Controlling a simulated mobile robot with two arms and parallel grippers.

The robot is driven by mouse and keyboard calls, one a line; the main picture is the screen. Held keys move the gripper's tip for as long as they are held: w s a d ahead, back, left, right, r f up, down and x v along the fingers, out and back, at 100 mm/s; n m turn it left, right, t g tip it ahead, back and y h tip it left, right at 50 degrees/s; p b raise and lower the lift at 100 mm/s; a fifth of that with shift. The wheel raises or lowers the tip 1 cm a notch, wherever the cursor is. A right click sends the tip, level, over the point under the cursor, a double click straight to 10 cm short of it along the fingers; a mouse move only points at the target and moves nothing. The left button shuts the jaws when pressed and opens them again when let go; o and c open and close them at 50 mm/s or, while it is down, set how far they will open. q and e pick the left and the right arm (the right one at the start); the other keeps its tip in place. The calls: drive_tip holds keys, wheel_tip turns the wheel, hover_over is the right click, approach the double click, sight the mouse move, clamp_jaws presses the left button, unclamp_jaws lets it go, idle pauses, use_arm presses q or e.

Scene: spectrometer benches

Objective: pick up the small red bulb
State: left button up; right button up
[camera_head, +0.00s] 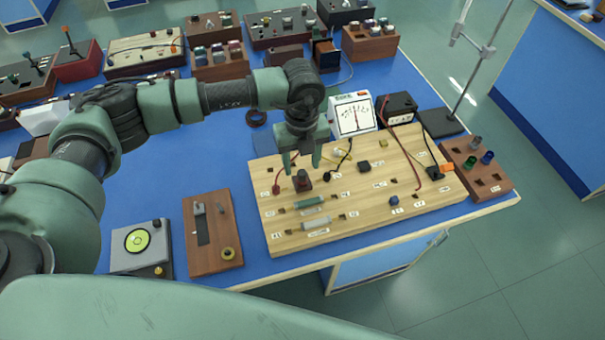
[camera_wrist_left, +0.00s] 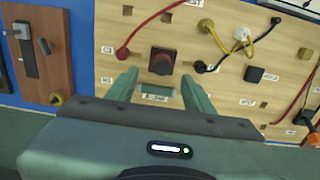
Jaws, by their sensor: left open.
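A small dark red bulb (camera_head: 302,176) sits on a dark square base on the pale wooden board (camera_head: 345,226). In the left wrist view the bulb (camera_wrist_left: 162,61) shows just beyond my fingertips, near the middle. My left gripper (camera_head: 302,165) points down over the board, close to the bulb. Its two fingers are apart with nothing between them, and they also show in the left wrist view (camera_wrist_left: 158,82). I cannot tell the exact height gap to the bulb. My right gripper is not in view.
Red, black and yellow leads cross the board. Green and white cylindrical parts (camera_head: 309,203) lie in front of the bulb. A meter (camera_head: 353,115) stands behind the board, and a wooden slide box (camera_head: 211,236) stands left.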

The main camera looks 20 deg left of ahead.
sight(302, 173)
use_arm(q)
drive_tip(key=shift+f, duration=0.45)
drive_tip(key=f, duration=0.1)
drive_tip(key=f+p, duration=0.2)
drive_tip(key=shift+w+a+f, duration=0.1)
drive_tip(key=shift+w+f, duration=0.2)
drive_tip(key=shift+f, duration=0.65)
clamp_jaws()
